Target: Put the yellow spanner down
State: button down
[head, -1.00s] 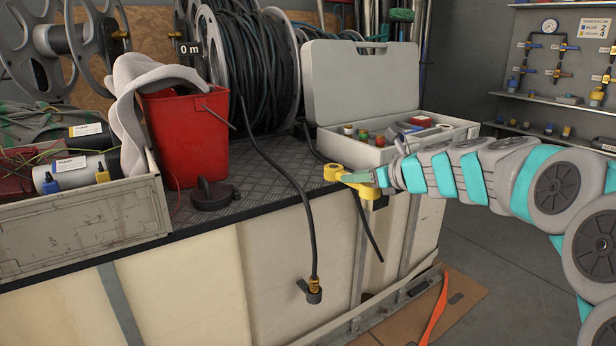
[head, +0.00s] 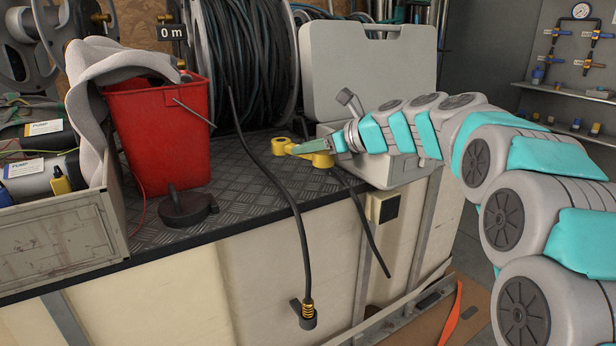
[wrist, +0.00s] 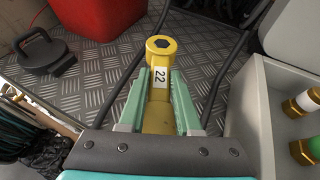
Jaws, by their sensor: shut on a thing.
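The yellow spanner (head: 317,159) is in my gripper (head: 304,149), above the dark checkered metal worktop (head: 240,190) in the head view. In the wrist view the spanner (wrist: 160,85) lies between the two green fingers of my gripper (wrist: 158,90), with its ring end pointing away and a white "22" label on its shaft. The fingers are shut on the shaft. The worktop shows beneath and around the ring end. I cannot tell whether the spanner touches the worktop.
A red bucket (head: 158,130) with a grey cloth and a black round piece (head: 184,207) stand to the left. A grey open case (head: 365,85) is close on the right. A black hose (head: 270,190) hangs over the front edge.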

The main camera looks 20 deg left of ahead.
aim_at(308, 185)
notch_tip(308, 185, down, 6)
jog(key=shift+f+b, duration=0.15)
jog(key=shift+b, duration=0.55)
jog(key=c, duration=0.6)
grip_release()
jog(key=p+v, duration=0.1)
jog(key=v, duration=1.1)
jog(key=s+d+f+n+g+h, duration=0.2)
jog(key=s+d+f+n+h, duration=0.2)
jog(key=s, duration=0.9)
jog(key=s+d+f+n+g+h, duration=0.2)
jog(key=s+d+f+n+h, duration=0.2)
jog(key=s+d+f+n, duration=0.6)
jog(key=s+d+f+n+g+h, duration=0.2)
jog(key=s+d+f+n+h, duration=0.3)
jog(key=s+d, duration=0.8)
jog(key=s+f+n, duration=0.2)
jog(key=s+f, duration=0.2)
jog(key=s, duration=0.1)
jog(key=shift+f+n, duration=0.2)
jog(key=shift+n, duration=0.1)
jog(key=shift+s+d, duration=0.1)
